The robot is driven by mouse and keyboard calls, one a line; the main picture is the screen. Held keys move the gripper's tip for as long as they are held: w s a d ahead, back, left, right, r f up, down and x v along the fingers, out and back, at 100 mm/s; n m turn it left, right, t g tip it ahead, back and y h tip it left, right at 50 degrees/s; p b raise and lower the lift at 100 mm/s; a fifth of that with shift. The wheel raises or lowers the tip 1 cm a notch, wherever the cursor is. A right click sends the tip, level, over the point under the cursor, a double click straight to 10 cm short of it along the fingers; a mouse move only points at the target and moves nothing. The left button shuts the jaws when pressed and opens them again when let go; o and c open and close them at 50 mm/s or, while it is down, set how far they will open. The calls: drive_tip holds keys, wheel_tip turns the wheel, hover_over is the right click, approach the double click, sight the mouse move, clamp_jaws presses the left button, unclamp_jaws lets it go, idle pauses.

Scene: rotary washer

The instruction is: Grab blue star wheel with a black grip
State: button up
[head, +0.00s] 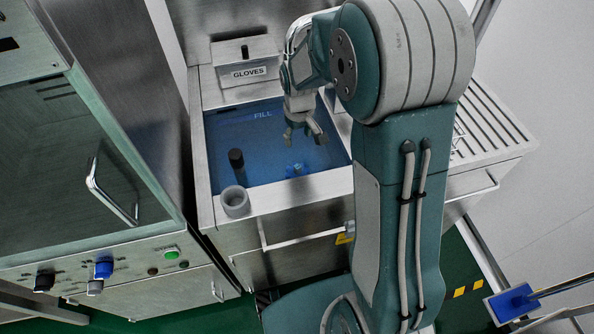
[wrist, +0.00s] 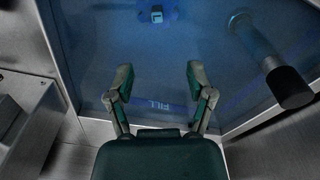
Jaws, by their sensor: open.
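A small blue wheel-like piece (head: 296,170) lies in the blue-floored basin (head: 222,132), below my gripper in the head view. It also shows at the top edge of the wrist view (wrist: 157,14), with dark blue lobes around a lighter block. Its outline is partly cut off there, and I cannot make out a black grip clearly. My gripper (head: 304,132) hangs over the basin, fingers down. In the wrist view my gripper (wrist: 160,76) is open with nothing between its fingers, and the wheel lies beyond the fingertips, apart from them.
A post with a black cap (head: 236,158) stands in the basin, at right in the wrist view (wrist: 288,86). A grey cup (head: 235,201) sits at the basin's front left corner. A box marked GLOVES (head: 249,72) stands behind. A steel cabinet with a handle (head: 112,188) is at left.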

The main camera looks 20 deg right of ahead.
approach(296, 166)
drive_tip(key=shift+g, duration=0.3)
drive_tip(key=f, duration=0.5)
drive_tip(key=shift+w+f, duration=0.3)
drive_tip(key=shift+f, duration=0.05)
drive_tip(key=f, duration=0.5)
drive_tip(key=shift+w+d+f, duration=0.1)
drive_tip(key=shift+w, duration=0.1)
clamp_jaws()
